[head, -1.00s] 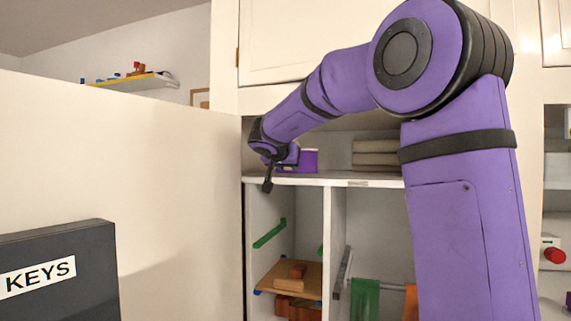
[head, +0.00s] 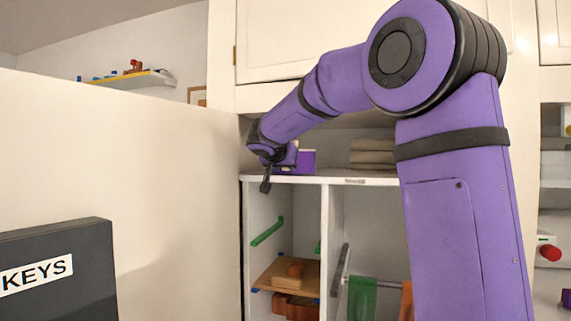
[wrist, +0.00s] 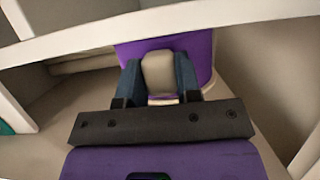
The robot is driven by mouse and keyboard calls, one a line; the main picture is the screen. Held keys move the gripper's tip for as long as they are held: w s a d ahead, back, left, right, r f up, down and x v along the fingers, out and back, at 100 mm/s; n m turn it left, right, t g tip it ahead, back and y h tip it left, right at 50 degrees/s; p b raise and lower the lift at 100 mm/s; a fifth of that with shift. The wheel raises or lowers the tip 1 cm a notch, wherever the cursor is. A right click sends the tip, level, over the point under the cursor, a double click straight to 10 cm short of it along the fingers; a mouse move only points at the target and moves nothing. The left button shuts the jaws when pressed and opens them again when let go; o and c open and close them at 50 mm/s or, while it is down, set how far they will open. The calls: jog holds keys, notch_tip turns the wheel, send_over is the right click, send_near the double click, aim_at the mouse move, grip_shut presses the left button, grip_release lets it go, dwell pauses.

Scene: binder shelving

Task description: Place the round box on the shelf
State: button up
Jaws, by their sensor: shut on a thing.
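The round box (head: 307,160) is purple with a pale rim. In the head view it is at the end of my arm, at the left of the shelf top (head: 335,179) under the upper cupboard. In the wrist view the purple round box (wrist: 202,48) is just beyond the fingers. My gripper (wrist: 158,82) is shut on the box, with a grey-beige block-like part between its two blue-grey fingers. It also shows in the head view (head: 284,158), its tips partly hidden. I cannot tell whether the box touches the shelf board.
Folded beige cloths (head: 372,150) are stacked on the same shelf, right of the box. A tall cream partition (head: 130,165) stands close on the left. Upper cupboard doors (head: 300,40) overhang the shelf. A dark KEYS box (head: 60,270) is at the lower left.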

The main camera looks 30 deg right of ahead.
jog(key=shift+f, duration=0.15)
jog(key=o, duration=1.6)
jog(key=shift+f, duration=0.1)
jog(key=shift+o, duration=0.2)
jog(key=v, duration=1.4)
